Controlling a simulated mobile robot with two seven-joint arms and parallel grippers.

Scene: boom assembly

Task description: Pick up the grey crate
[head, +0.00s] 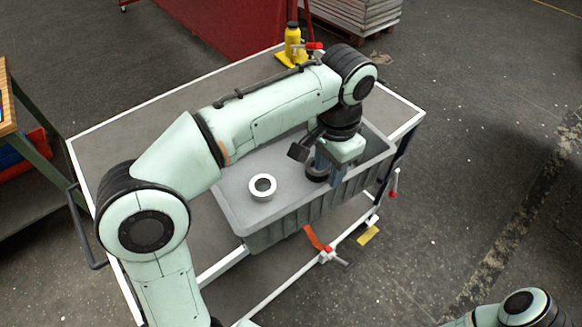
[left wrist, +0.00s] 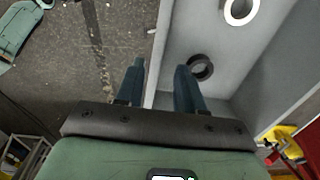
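The grey crate (head: 290,218) sits on a cart, its ribbed long wall facing the near side. It also shows in the left wrist view (left wrist: 215,40). A white ring (head: 262,187) and a dark ring (head: 316,173) lie inside it. My left gripper (head: 330,180) is at the crate's near long wall, towards its right end. In the left wrist view my left gripper (left wrist: 160,78) is open, with one finger outside the wall and one inside. The rim runs between the fingers; contact cannot be told. My right gripper is out of view.
The cart (head: 125,115) has a white-edged top, with clear room left of the crate. A yellow bottle (head: 292,40) stands at its far edge. Clamps with orange-red handles (head: 317,240) are at the near edge. A workbench (head: 8,100) stands at far left.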

